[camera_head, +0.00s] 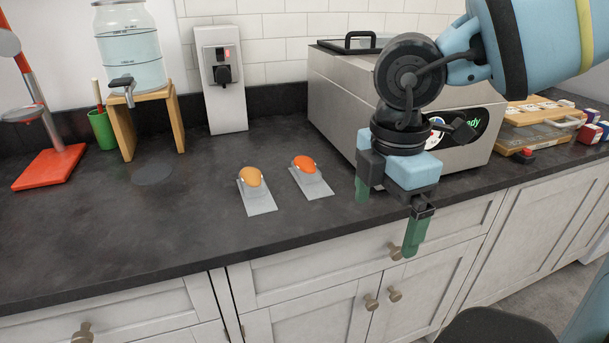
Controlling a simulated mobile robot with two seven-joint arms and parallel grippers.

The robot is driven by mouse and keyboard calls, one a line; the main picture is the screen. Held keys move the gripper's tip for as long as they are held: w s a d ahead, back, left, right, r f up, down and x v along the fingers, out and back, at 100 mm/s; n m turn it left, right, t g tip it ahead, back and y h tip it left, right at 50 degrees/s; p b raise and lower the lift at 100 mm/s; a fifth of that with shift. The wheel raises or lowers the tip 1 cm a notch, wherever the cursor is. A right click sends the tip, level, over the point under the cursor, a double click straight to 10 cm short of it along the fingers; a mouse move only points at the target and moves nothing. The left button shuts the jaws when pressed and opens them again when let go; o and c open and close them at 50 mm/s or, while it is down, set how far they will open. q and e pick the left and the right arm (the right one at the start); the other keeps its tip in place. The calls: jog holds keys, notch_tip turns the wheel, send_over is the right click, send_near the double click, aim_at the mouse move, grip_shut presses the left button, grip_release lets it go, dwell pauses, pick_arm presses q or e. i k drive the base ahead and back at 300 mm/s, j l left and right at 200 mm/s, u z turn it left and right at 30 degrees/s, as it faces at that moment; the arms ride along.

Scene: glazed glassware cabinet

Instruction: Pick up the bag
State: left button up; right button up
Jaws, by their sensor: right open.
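I cannot make out a clear bag. Two small flat grey pieces lie on the dark counter, one with a yellow-orange rounded lump (250,176) and one with a red-orange lump (304,163); I cannot tell if either is a bag. My right gripper (390,213) hangs at the counter's front edge, to the right of both pieces. Its green fingers are spread apart with nothing between them. My left gripper is not in view.
At left are a water jar (130,50) on a wooden stand (125,130), a green cup (102,130) and a red-based stand (48,168). Wooden boards (530,138) lie right. The left front counter is clear.

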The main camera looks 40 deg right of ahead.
aim_at(306, 173)
jog(key=i+l, duration=0.25)
jog(key=i, duration=0.2)
jog(key=i+l, duration=0.2)
jog(key=i, duration=0.3)
